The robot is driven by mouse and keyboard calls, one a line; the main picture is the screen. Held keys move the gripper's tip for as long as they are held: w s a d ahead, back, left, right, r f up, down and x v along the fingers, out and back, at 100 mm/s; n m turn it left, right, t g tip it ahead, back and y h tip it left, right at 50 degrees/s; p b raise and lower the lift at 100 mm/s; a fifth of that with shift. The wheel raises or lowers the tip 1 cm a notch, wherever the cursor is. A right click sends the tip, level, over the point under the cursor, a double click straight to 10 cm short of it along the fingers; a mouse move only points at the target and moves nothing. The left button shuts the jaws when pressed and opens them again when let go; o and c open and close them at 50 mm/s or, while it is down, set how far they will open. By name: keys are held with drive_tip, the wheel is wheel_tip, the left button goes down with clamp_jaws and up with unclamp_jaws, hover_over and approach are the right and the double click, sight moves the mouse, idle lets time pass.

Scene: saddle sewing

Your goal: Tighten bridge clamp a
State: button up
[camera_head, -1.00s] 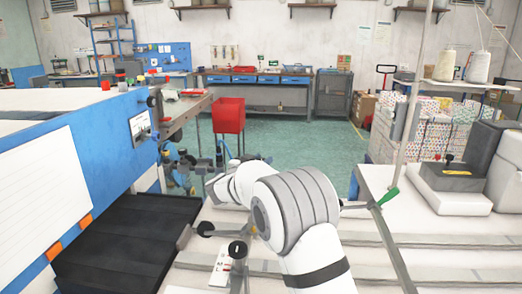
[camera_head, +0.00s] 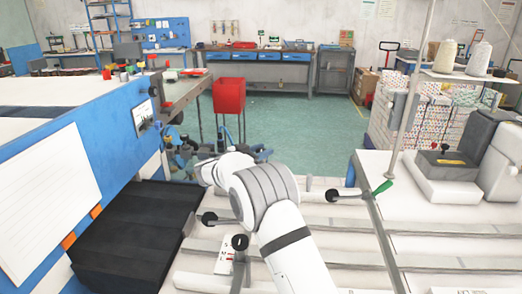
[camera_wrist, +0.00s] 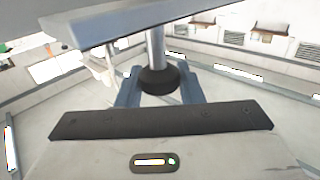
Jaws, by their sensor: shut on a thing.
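In the wrist view, my gripper (camera_wrist: 159,92) has its two blue-grey fingers on either side of a round black knob (camera_wrist: 160,80). The knob sits at the end of a metal rod (camera_wrist: 155,45) that runs up to a broad grey beam (camera_wrist: 150,20). The fingers are shut on the knob. Black-knobbed clamp levers stand on the pale table, one at the left (camera_head: 209,218), one in front (camera_head: 240,242) and one right of my arm (camera_head: 332,195). No label tells which one is clamp a.
A dark ribbed tray (camera_head: 130,235) and a blue-sided machine (camera_head: 115,145) lie left. A slanting bar with a green handle (camera_head: 383,187) stands right of my arm. A white machine (camera_head: 500,160) and thread cones (camera_head: 478,58) are at the right. A red bin (camera_head: 229,95) stands beyond.

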drive_tip(key=shift+r, duration=0.1)
drive_tip(key=o, duration=0.9)
drive_tip(key=shift+o, duration=0.2)
drive_tip(key=b+v, duration=0.1)
drive_tip(key=v, duration=0.6)
drive_tip(key=shift+s+a, duration=0.3)
drive_tip(key=shift+a, duration=0.05)
